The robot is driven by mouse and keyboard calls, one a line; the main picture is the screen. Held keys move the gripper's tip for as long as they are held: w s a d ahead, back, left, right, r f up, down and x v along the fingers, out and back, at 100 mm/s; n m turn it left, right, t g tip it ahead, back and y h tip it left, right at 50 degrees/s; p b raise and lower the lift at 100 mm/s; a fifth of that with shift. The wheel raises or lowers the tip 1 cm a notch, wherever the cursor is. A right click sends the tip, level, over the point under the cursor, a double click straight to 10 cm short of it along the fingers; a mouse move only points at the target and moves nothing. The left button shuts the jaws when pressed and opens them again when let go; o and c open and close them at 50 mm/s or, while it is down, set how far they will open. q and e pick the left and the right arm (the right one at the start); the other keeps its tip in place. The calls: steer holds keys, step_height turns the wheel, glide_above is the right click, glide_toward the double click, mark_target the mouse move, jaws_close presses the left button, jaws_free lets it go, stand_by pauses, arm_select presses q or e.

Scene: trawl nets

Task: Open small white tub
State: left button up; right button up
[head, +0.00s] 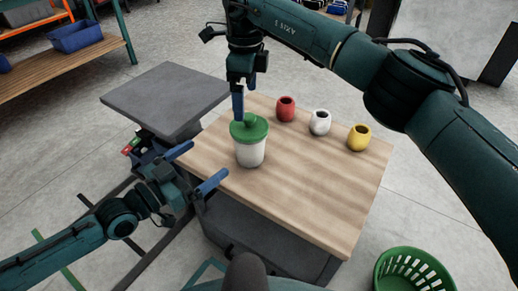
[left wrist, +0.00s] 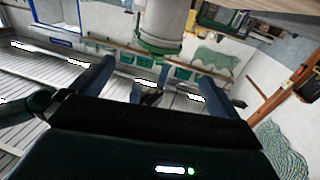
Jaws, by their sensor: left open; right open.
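The small white tub (head: 250,153) stands upright on the wooden table, with its green lid (head: 251,126) on. My left gripper (head: 210,158) is open and empty, left of the tub, with its blue fingers pointing towards it and a gap between. In the left wrist view the tub (left wrist: 165,20) appears upside down beyond the open fingers, with its green lid (left wrist: 155,48) lowest. My right gripper (head: 238,112) points down from above at the lid's back left edge. Its fingers are seen edge-on, open; whether they touch the lid is unclear.
A red pot (head: 286,109), a white pot (head: 320,122) and a yellow pot (head: 359,137) stand along the back right of the wooden table (head: 310,190). A grey platform (head: 165,98) adjoins at the left. A green basket (head: 412,270) is at lower right. The table's front is clear.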

mark_target(250, 116)
steer(key=shift+w+d+r, duration=0.15)
steer(key=shift+d, duration=0.15)
arm_select(q)
steer(key=x, duration=1.3)
steer(key=shift+w+d, duration=0.1)
arm_select(e)
steer(key=shift+a, duration=0.1)
arm_select(q)
steer(key=c, duration=1.2)
arm_select(e)
step_height(250, 116, up, 4)
steer(key=shift+m, duration=0.3)
steer(key=f, duration=1.1)
steer(key=shift+d+f, duration=0.2)
steer(key=shift+f, duration=0.2)
